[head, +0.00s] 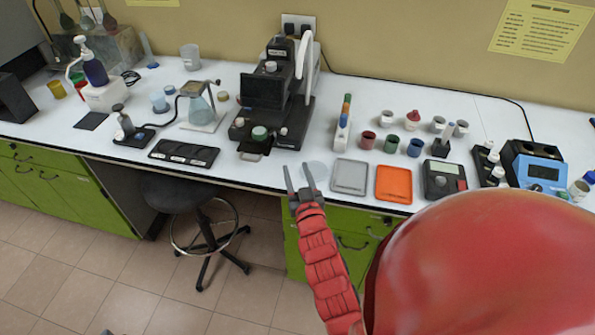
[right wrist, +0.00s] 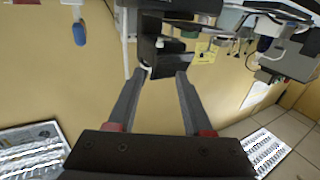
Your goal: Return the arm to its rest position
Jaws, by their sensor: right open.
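My right gripper (head: 301,182) is at the end of the red segmented arm in the head view, in front of the bench's front edge. Its two dark fingers are apart and point toward the bench. In the right wrist view the gripper (right wrist: 159,76) also shows open, with nothing held between the fingers. A clear round dish (head: 316,170) lies on the bench just beyond the fingertips. My left gripper is in neither view.
The white bench (head: 221,163) holds a black microscope-like instrument (head: 276,95), a grey tray (head: 350,176), an orange tray (head: 394,184) and several small cups. A black stool (head: 172,192) stands below, left of the green drawers (head: 354,226). Floor at lower left is clear.

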